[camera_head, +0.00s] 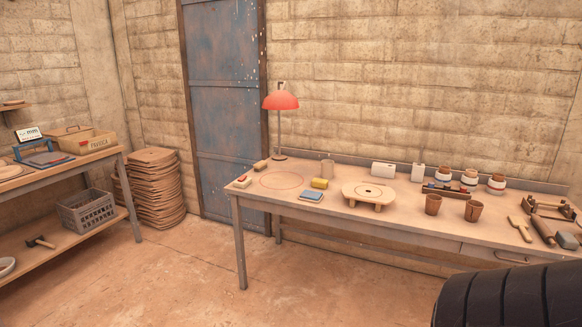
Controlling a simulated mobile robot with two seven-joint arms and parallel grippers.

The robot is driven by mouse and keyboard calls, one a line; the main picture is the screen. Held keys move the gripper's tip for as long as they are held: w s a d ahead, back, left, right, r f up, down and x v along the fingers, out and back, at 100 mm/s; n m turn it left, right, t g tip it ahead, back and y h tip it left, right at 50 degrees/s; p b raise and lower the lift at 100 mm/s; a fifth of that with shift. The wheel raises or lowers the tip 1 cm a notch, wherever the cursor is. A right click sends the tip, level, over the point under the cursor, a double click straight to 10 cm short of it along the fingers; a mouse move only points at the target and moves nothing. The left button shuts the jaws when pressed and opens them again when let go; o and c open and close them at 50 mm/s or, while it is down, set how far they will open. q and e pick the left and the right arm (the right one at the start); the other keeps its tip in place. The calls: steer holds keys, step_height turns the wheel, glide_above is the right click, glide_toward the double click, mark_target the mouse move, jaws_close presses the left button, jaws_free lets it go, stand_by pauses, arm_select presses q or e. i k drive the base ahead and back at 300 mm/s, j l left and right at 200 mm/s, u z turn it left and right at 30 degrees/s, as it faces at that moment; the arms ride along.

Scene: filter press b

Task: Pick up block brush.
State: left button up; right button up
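Two small blocks that could be the block brush lie at the left end of the long workbench (350,218). One is a brown block (261,165) near the lamp foot. The other is a pale block with some red (242,181) near the left front corner. They are too small for me to tell which is the brush, or to see bristles. A flat brush with a handle (520,229) lies at the right end of the bench. Neither of my grippers shows.
A red lamp (281,102), yellow sponge (319,183), blue cloth (311,195), round-topped stand (369,193) and several cups share the bench. Open floor (170,275) lies in front. A shelf table (70,165) stands left. A dark ribbed shape hides the lower right corner.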

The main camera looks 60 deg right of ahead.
mark_target(259, 166)
steer(key=z, duration=1.6)
